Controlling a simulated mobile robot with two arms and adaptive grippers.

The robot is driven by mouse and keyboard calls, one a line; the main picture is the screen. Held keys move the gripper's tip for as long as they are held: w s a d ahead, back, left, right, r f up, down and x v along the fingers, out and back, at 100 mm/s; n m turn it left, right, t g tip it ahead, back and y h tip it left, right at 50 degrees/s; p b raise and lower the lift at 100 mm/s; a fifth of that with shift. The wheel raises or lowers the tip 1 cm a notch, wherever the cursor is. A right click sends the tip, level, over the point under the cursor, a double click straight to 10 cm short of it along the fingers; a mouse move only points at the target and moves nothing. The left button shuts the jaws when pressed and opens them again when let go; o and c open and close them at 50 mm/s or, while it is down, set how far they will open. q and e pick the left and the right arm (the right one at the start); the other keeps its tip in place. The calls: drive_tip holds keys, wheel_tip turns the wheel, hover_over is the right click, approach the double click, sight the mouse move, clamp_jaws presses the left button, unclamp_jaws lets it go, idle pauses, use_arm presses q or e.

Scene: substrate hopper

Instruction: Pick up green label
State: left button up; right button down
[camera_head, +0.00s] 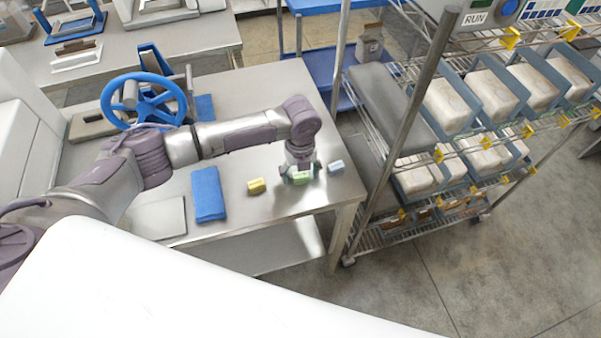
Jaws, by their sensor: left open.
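The green label (301,178) is a small pale green block on the steel table, near its right end. My left gripper (300,172) points down directly over it, with its fingers around or just above the block; contact cannot be made out at this size. The gripper is open and partly hides the label. A yellow block (256,186) lies to the left of it and a light blue block (336,167) close to its right. My right gripper is not in view.
A blue folded cloth (208,194) lies left on the steel table (262,108). A blue handwheel (143,101) stands at the back left. A wire rack (408,92) with bins of white bags stands close to the table's right edge. The table's middle is clear.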

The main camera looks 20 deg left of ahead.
use_arm(q)
drive_tip(key=shift+f, duration=0.2)
drive_tip(key=c, duration=0.8)
drive_tip(key=shift+r, duration=0.1)
drive_tip(key=shift+c, duration=0.2)
